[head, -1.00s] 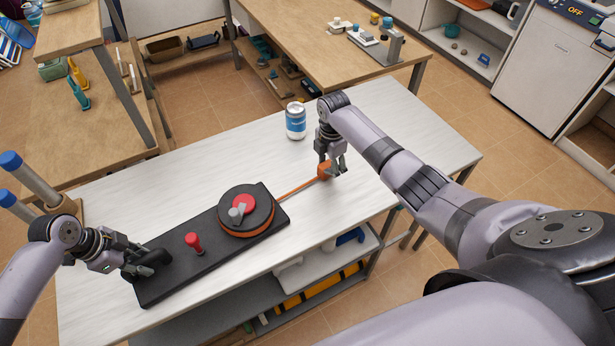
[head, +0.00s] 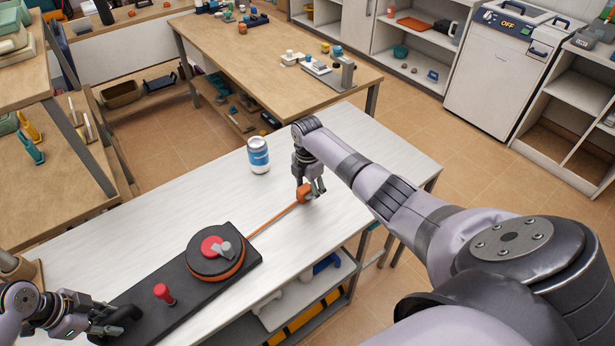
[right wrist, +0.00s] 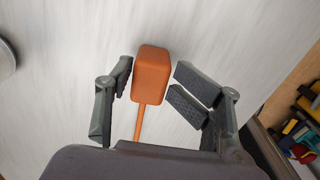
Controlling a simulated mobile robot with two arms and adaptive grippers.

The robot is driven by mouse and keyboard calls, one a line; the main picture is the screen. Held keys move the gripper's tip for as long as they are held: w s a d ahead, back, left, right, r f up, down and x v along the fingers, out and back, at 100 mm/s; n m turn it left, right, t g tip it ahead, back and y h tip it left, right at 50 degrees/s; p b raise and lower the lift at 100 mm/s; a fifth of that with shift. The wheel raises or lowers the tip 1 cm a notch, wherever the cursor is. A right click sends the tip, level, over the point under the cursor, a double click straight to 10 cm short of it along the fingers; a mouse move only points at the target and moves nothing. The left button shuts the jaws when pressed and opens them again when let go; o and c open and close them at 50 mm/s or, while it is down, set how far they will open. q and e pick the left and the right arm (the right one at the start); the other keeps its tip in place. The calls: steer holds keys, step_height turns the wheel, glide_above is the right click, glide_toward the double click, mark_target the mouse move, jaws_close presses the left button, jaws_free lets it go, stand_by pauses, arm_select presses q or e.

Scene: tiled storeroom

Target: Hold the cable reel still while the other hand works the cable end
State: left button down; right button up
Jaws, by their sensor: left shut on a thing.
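The cable reel is a black disc (head: 215,255) with a red hub, a grey crank knob and orange cable on its rim. It sits on a black base board (head: 180,293) with a red peg (head: 164,293). My left gripper (head: 110,323) is shut on the board's black handle (head: 126,313) at the left end. The orange cable (head: 272,221) runs out straight to an orange end block (head: 303,193). My right gripper (head: 309,189) is at this block. In the right wrist view, the block (right wrist: 151,73) lies between the open fingers (right wrist: 150,80), with gaps on both sides.
A blue and white can (head: 258,155) stands on the white table (head: 350,150), behind and left of my right gripper. The tabletop right of the gripper is clear. A shelf with bins (head: 310,285) is below. Wooden benches (head: 260,60) stand behind.

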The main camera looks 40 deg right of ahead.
steer(key=shift+r, duration=0.15)
steer(key=shift+w+r, duration=0.1)
steer(key=shift+r, duration=0.25)
arm_select(q)
steer(key=shift+d, duration=0.15)
arm_select(e)
step_height(320, 180, up, 11)
arm_select(q)
steer(key=c, duration=1.2)
jaws_free()
steer(key=shift+c, duration=0.2)
steer(key=shift+o, duration=1.2)
steer(key=shift+r, duration=0.1)
arm_select(e)
steer(key=shift+r, duration=0.1)
